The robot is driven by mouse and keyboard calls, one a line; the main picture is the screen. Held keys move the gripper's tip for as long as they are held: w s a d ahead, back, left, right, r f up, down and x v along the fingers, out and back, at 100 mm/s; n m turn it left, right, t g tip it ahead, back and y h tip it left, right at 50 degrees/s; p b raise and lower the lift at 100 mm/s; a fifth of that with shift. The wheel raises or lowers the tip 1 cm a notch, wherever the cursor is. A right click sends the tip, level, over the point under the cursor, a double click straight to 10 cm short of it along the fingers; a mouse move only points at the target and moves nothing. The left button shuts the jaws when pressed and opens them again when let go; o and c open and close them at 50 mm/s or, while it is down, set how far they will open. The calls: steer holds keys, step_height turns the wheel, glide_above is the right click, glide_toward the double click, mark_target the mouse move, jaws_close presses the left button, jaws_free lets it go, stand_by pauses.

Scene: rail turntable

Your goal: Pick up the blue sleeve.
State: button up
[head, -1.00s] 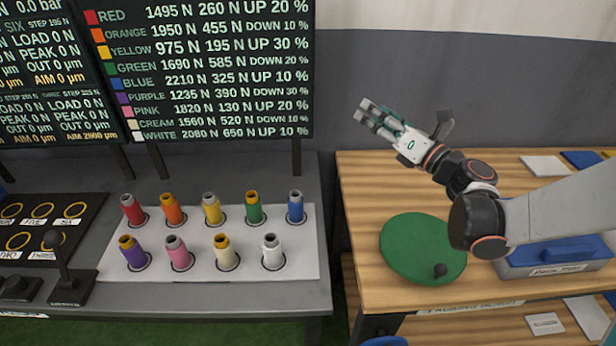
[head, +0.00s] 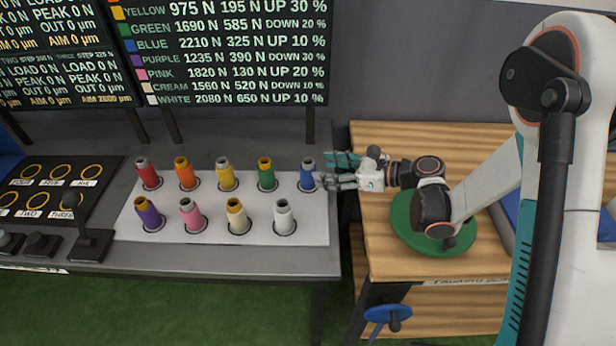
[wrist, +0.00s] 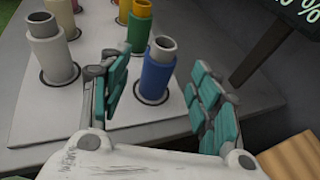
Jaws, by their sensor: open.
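The blue sleeve (head: 307,173) stands upright in its hole at the right end of the back row on the white board (head: 322,232), with a grey top. My gripper (head: 328,170) is just right of it in the head view, fingers pointing left toward it. In the wrist view the blue sleeve (wrist: 157,70) stands ahead, between the two open teal-padded fingers of my gripper (wrist: 160,95) as the picture shows them. I see no finger closed on it. Whether the fingertips reach around it I cannot tell.
The green sleeve (head: 265,173) is left of the blue one, and the white sleeve (head: 284,215) is in front of it. Several other coloured sleeves fill the board. A wooden bench (head: 385,262) with a green turntable (head: 405,235) stands to the right, below my arm.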

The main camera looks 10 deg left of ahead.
mark_target(313, 168)
steer(key=shift+b+x, duration=1.05)
steer(key=shift+x, duration=2.2)
steer(key=shift+r, duration=0.1)
jaws_close()
